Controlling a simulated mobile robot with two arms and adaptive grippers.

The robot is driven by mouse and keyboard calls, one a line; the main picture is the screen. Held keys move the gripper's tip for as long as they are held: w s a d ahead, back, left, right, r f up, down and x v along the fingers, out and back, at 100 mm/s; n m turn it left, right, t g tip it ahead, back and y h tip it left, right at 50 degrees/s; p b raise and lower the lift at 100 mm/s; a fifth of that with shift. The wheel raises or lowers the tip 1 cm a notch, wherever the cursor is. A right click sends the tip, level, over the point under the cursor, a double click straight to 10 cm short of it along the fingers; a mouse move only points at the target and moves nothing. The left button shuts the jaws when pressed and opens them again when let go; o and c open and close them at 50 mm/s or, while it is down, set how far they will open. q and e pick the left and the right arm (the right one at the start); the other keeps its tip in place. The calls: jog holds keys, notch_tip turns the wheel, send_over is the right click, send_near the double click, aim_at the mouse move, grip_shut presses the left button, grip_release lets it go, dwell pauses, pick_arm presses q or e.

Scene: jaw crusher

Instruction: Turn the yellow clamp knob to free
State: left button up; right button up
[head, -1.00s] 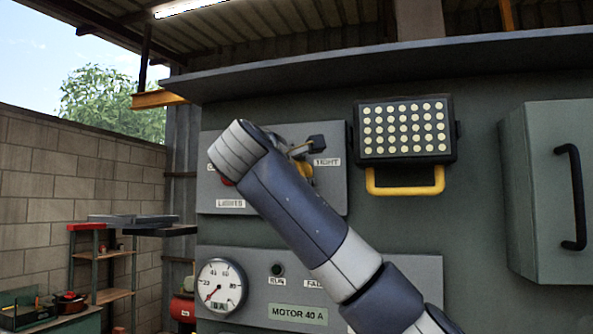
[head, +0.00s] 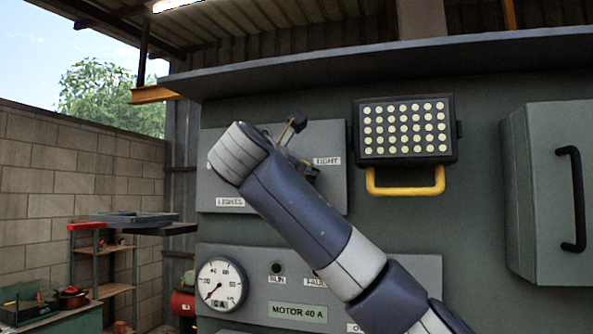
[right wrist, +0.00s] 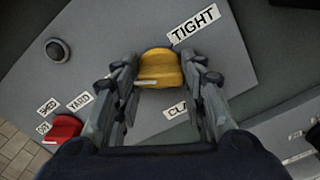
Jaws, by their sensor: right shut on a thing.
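The yellow clamp knob (right wrist: 160,68) shows in the right wrist view, between the two fingers of my right gripper (right wrist: 160,80). The gripper is shut on it. A pale pointer line on the knob lies roughly level in that picture. The TIGHT label (right wrist: 195,25) is just above and right of the knob. Another label, starting "CLA", is partly hidden behind the right finger. My left gripper is in neither view.
In the head view, a lamp with a yellow handle (head: 405,185) and a cabinet (head: 545,190) are to the right. A gauge (head: 220,285) is below.

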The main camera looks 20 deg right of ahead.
jog(key=shift+f, duration=0.2)
jog(key=o, duration=1.1)
jog(key=shift+c, duration=0.2)
jog(key=shift+r, duration=0.1)
jog(key=v, duration=1.2)
